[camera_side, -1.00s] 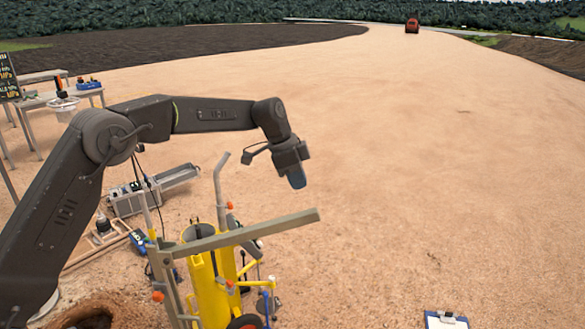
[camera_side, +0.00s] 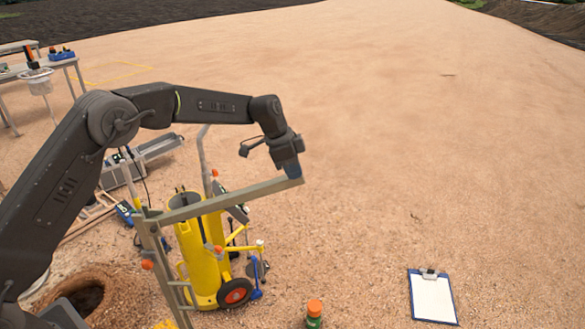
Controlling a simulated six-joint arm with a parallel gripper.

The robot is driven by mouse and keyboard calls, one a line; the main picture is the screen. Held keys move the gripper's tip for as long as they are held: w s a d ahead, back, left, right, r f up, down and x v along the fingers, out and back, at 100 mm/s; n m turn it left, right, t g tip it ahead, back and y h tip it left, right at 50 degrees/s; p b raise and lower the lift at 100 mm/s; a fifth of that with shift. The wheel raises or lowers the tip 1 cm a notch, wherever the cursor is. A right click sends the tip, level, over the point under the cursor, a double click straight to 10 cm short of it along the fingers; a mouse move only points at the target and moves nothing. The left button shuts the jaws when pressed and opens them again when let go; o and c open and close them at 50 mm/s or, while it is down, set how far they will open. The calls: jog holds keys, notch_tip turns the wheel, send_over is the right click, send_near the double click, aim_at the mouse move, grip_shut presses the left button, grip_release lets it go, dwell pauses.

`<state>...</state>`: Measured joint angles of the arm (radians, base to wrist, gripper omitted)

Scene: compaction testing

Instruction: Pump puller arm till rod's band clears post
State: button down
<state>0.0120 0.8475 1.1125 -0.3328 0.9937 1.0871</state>
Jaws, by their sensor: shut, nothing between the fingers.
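The puller arm (camera_side: 235,199) is a long grey bar that slopes up to the right from a grey upright frame (camera_side: 155,265). My gripper (camera_side: 292,171) is shut and empty, with dark blue fingertips pointing down at the bar's right end. The fingertips overlap the bar end in this view; I cannot tell whether they press on it. A yellow cylinder (camera_side: 203,255) with a wheel stands upright behind and below the bar. I cannot make out the rod's band or the post clearly among the parts around the cylinder.
A round hole (camera_side: 88,297) lies at lower left. A grey case (camera_side: 120,172) sits behind my arm and a table (camera_side: 70,62) stands at upper left.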

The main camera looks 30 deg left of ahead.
notch_tip(320, 180, down, 10)
jog(key=w+d+y, duration=0.1)
jog(key=w+d, duration=0.1)
jog(key=shift+d+g, duration=0.4)
